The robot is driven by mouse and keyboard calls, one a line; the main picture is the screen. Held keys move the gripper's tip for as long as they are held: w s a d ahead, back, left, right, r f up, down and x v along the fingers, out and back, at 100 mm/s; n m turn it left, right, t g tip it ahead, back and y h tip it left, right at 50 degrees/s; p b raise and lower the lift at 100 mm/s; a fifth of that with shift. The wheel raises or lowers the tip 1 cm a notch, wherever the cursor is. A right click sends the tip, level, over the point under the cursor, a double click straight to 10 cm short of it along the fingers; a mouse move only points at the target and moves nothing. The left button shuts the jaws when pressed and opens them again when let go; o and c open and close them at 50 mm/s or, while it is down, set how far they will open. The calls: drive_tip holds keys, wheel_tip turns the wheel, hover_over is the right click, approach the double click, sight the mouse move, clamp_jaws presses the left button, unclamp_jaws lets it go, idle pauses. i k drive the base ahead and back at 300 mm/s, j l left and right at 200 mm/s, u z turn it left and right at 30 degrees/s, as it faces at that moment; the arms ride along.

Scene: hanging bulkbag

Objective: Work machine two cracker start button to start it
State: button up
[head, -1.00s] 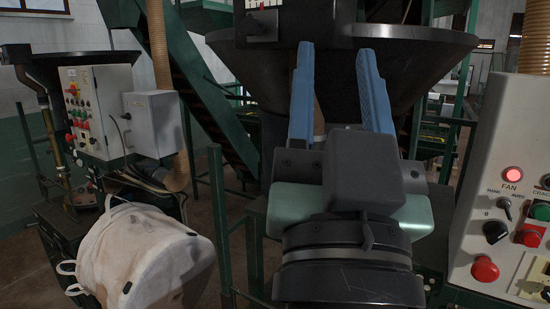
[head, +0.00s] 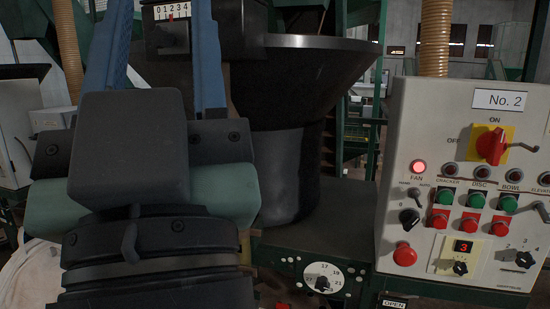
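The machine two control panel (head: 400,130), marked "No. 2", stands at the right of the head view. Its green cracker start button (head: 449,198) sits below the CRACKER label, with a red button (head: 438,220) beneath it. The cracker lamp (head: 450,170) above the label looks dark, while the fan lamp (head: 418,167) glows. My gripper (head: 162,35) is at the left, its two blue fingers spread wide and pointing upward. It is empty and well to the left of the panel.
The panel also carries a red rotary switch (head: 490,146) on yellow, more green and red buttons, a large red button (head: 405,257) and a red "3" display (head: 463,246). A black bowl (head: 305,85) stands between gripper and panel. A dial (head: 323,282) sits low in front.

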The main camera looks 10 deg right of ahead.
sight(445, 198)
drive_tip(key=l+z, duration=0.15)
drive_tip(key=z, duration=0.2)
drive_tip(key=i+l+z, duration=0.1)
drive_tip(key=z, duration=0.25)
drive_tip(key=i+l+z, duration=0.1)
drive_tip(key=z, duration=0.25)
